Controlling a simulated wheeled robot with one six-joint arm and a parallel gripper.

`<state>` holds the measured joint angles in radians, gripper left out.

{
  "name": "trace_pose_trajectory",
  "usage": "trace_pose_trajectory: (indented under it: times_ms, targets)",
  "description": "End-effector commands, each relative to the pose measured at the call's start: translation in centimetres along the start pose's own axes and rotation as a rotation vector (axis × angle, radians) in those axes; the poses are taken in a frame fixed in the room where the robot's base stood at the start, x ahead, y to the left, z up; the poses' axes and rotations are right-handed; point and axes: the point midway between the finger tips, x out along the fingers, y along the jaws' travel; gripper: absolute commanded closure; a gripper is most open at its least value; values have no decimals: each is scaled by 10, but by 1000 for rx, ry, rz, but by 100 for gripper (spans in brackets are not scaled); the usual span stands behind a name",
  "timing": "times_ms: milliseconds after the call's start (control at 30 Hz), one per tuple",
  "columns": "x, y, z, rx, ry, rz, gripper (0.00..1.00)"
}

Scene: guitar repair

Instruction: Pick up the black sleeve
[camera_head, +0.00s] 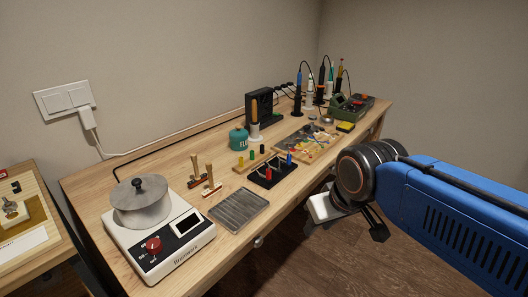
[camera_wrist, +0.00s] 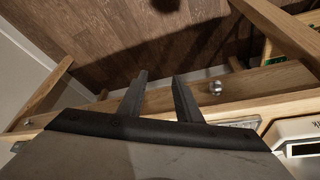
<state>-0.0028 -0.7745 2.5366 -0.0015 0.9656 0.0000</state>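Small upright sleeve-like pieces stand on a wooden strip (camera_head: 243,169) near the middle of the workbench in the head view. Two look green, and a dark one (camera_head: 262,149) at the right end may be the black sleeve; it is too small to be sure. My gripper (camera_head: 345,229) is beyond the bench's front edge, right of the strip and well apart from it. In the wrist view my gripper's two dark fingers (camera_wrist: 160,76) are spread with nothing between them. No sleeve can be made out in the wrist view.
A second table (camera_head: 32,222) stands at left.

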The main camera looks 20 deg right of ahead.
Motion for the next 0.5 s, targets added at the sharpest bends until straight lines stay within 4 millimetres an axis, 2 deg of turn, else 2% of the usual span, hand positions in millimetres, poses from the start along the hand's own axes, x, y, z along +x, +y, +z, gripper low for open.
trace_pose_trajectory:
  times_ms: [367, 400, 500]
  targets:
    - [0, 0, 0, 0, 0, 0, 69]
    - [0, 0, 0, 0, 0, 0, 66]
    - [-3, 0, -5, 16, -5, 0, 66]
